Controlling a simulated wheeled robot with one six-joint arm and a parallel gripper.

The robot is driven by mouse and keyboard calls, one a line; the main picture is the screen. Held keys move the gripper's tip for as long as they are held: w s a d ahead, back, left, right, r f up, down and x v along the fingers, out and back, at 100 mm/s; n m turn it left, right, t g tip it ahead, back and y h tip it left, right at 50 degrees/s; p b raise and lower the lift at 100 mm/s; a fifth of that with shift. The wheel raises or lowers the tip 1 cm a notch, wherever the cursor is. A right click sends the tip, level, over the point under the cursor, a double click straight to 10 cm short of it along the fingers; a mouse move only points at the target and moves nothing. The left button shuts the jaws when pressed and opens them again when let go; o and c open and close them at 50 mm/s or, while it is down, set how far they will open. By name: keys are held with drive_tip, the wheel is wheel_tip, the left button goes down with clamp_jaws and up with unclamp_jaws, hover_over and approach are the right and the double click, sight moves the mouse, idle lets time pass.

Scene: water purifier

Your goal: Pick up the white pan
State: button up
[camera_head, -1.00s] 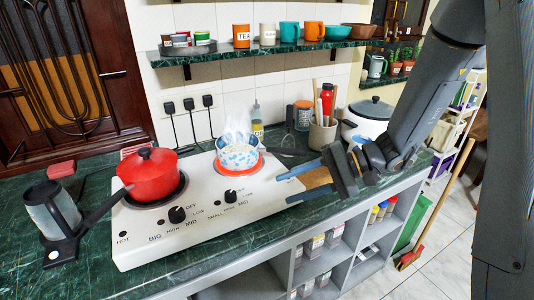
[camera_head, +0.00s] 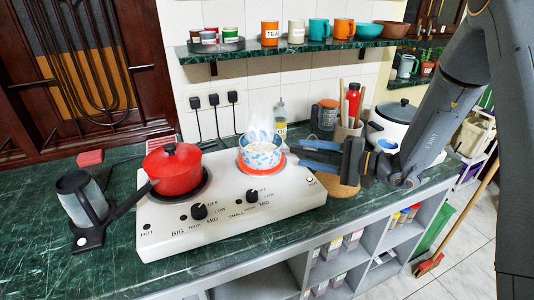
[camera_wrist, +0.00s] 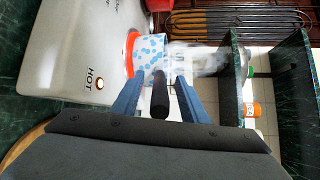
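The white pan (camera_head: 262,157), with blue spots and pale contents, sits on the red-rimmed right burner of the stove (camera_head: 225,225). Steam rises from it. In the wrist view the pan (camera_wrist: 149,52) is just ahead of my fingertips, and its dark handle (camera_wrist: 160,98) points toward me. My gripper (camera_head: 302,155) is level with the pan on its right side, fingers pointing left at it. In the wrist view my gripper (camera_wrist: 160,92) is open, with one finger on each side of the handle and gaps visible.
A red lidded pot (camera_head: 173,170) sits on the left burner. A utensil holder (camera_head: 347,133) and a white lidded cooker (camera_head: 390,125) stand behind my gripper. A shelf (camera_head: 260,48) with mugs and bowls hangs above.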

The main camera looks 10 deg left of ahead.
drive_tip(key=shift+w+a+f, duration=0.1)
drive_tip(key=shift+w+a, duration=0.05)
drive_tip(key=shift+a, duration=0.1)
clamp_jaws()
drive_tip(key=shift+r, duration=0.2)
